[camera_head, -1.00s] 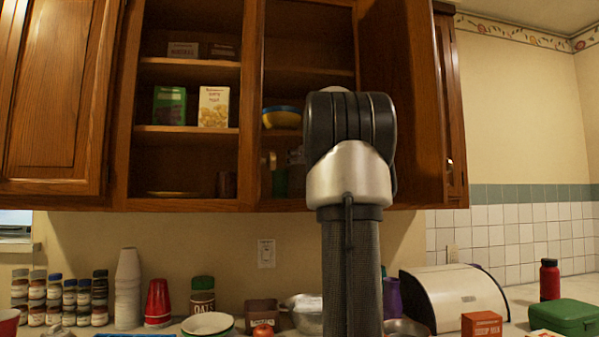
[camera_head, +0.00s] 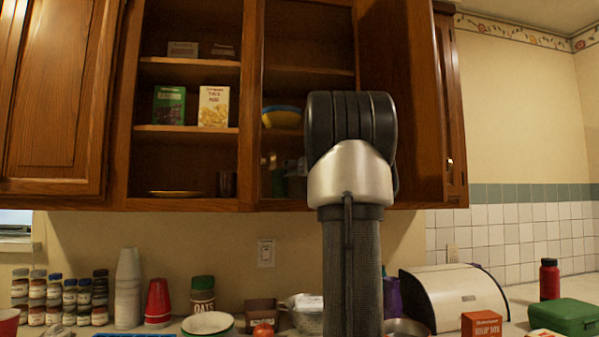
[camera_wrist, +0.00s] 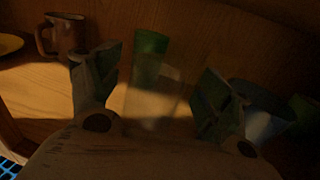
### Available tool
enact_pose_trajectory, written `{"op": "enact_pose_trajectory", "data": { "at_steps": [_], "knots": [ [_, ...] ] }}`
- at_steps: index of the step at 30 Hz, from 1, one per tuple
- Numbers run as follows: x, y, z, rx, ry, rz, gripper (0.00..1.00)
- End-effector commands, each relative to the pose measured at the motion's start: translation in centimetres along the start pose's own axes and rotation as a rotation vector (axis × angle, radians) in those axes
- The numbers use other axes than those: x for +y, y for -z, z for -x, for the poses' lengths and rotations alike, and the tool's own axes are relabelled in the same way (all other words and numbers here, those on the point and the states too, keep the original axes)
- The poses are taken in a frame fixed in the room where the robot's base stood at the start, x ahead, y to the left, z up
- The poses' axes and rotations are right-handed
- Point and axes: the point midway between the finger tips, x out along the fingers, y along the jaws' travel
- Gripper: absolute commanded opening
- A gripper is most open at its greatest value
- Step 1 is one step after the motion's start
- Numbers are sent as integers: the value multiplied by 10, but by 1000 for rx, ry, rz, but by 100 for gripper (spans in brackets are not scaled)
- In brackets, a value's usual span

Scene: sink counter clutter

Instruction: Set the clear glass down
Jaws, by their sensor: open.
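The clear glass (camera_wrist: 152,105) is a faint, see-through shape in the dim wrist view. It appears upright on the wooden cabinet shelf (camera_wrist: 38,85), between the two fingers of my gripper (camera_wrist: 162,68). The fingers are spread apart, with space on either side of the glass. A green cup-like thing (camera_wrist: 151,52) stands behind the glass or shows through it; I cannot tell which. In the head view my arm hides most of the gripper, and the glass cannot be made out.
A brown mug (camera_wrist: 66,36) and part of a yellow plate (camera_wrist: 9,44) sit to the left on the shelf. A bluish bowl-like thing (camera_wrist: 262,103) is close to the right finger. An open cabinet door (camera_head: 402,100) stands right of my arm. The counter below is cluttered.

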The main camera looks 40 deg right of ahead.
Motion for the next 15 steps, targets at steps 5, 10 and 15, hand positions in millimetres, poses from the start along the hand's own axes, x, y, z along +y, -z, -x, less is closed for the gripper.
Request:
{"op": "enact_pose_trajectory", "data": {
  "at_steps": [5, 10, 15],
  "knots": [
    [0, -3, 3, -1, 1, 0, 78],
    [0, -3, 31, -2, 2, 1, 78],
    [-1, -4, 71, -2, 4, 1, 78]
  ]
}}
